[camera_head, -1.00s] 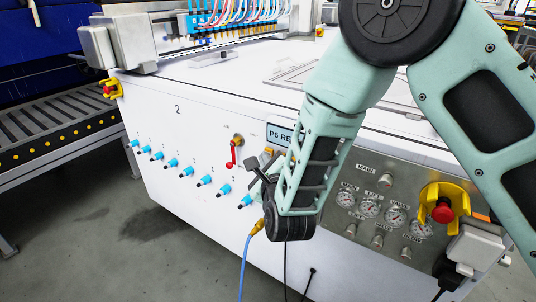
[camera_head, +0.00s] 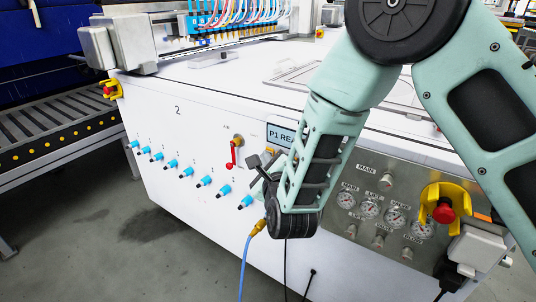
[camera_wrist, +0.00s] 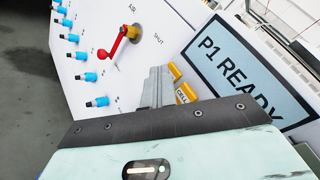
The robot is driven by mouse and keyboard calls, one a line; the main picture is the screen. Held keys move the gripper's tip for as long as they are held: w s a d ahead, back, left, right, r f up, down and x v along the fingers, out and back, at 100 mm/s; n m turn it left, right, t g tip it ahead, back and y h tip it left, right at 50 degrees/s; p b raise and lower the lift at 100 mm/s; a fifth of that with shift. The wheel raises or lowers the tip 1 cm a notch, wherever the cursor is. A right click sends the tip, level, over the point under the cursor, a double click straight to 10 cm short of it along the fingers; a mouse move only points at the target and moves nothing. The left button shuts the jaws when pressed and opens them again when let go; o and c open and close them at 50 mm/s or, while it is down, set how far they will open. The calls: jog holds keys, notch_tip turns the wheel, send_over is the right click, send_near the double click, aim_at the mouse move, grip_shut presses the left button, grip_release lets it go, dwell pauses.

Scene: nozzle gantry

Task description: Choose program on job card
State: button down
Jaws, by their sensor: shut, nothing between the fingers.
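A display (camera_wrist: 243,80) on the white cabinet reads "P1 READY" in the wrist view. The head view shows the left part of the same display (camera_head: 279,137), reading "P1 REA", with my arm covering the rest. Yellow buttons (camera_wrist: 186,93) sit along the display's lower edge; one has a small label I cannot read surely. My gripper (camera_head: 262,161) is shut and empty in front of the panel, close to these buttons. Its fingers (camera_wrist: 158,84) partly cover them in the wrist view. I cannot tell whether it touches one. No job card can be made out.
A red valve handle (camera_head: 233,154) labelled AIR and SHUT is left of my gripper. Several blue fittings (camera_head: 205,181) line the cabinet. Gauges (camera_head: 370,208) and a red emergency stop (camera_head: 443,211) are at the right. A roller conveyor (camera_head: 60,130) stands at the left.

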jog(key=shift+s+a+b, duration=0.35)
jog(key=shift+s+a, duration=0.15)
jog(key=shift+s, duration=0.25)
jog(key=shift+a, duration=0.1)
jog(key=s+a, duration=0.1)
jog(key=s, duration=0.1)
jog(key=s+a+b, duration=0.1)
jog(key=s+a, duration=0.1)
jog(key=shift+b, duration=0.3)
